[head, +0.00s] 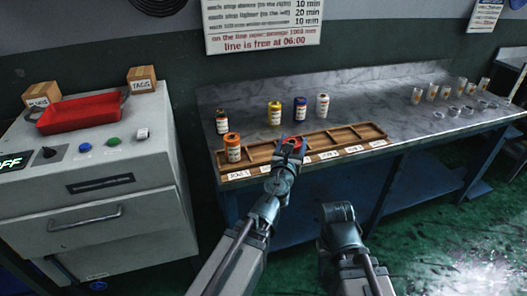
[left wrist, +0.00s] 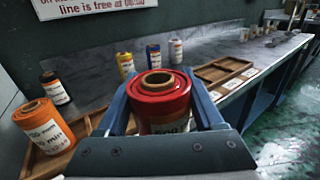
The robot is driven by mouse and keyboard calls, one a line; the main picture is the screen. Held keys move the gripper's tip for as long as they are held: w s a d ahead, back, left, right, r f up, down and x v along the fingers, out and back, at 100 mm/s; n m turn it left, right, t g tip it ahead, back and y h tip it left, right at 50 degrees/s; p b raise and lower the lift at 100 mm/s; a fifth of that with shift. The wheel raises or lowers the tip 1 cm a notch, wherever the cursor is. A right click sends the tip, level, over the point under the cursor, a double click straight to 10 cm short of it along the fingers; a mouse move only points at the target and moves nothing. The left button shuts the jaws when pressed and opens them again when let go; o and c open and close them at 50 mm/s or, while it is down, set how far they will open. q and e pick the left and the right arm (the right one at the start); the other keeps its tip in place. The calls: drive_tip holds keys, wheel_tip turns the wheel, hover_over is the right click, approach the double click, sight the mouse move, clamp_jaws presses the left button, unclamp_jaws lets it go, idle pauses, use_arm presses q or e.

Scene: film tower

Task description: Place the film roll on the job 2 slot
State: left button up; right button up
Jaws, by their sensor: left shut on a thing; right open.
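My left gripper (head: 291,149) is shut on a red film roll (left wrist: 160,95) with a brown core, held upright over the wooden tray (head: 374,128). In the left wrist view the roll sits between the two blue fingers (left wrist: 162,108), and its label is partly hidden. In the head view the gripper covers most of the roll and the slot below. An orange film roll (head: 233,148) stands in the leftmost slot, labelled JOB 1. The other labels are too small to read surely. My right gripper (head: 337,212) is low in front of the bench, empty; its fingers are unclear.
Behind the tray stand a dark roll (head: 222,124), a yellow roll (head: 274,114), a blue roll (head: 300,109) and a white roll (head: 322,106). Several small cups stand at the bench's right. A grey machine (head: 130,185) with a red tray (head: 80,113) is left. The right-hand slots look empty.

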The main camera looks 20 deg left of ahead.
use_arm(q)
drive_tip(key=shift+w+a+f+b, duration=0.85)
drive_tip(key=shift+w+a, duration=1)
drive_tip(key=shift+a, duration=0.1)
drive_tip(key=shift+w+a+f+b, duration=0.8)
drive_tip(key=shift+w+a+f, duration=0.05)
drive_tip(key=shift+w+a, duration=1)
drive_tip(key=shift+w+a+f+b, duration=0.85)
drive_tip(key=shift+w+a, duration=0.95)
drive_tip(key=shift+a, duration=0.2)
drive_tip(key=shift+f, duration=0.1)
drive_tip(key=shift+f, duration=0.15)
drive_tip(key=o, duration=1.5)
drive_tip(key=shift+o, duration=0.2)
drive_tip(key=shift+r, duration=0.2)
drive_tip(key=shift+r, duration=0.1)
drive_tip(key=s, duration=1.2)
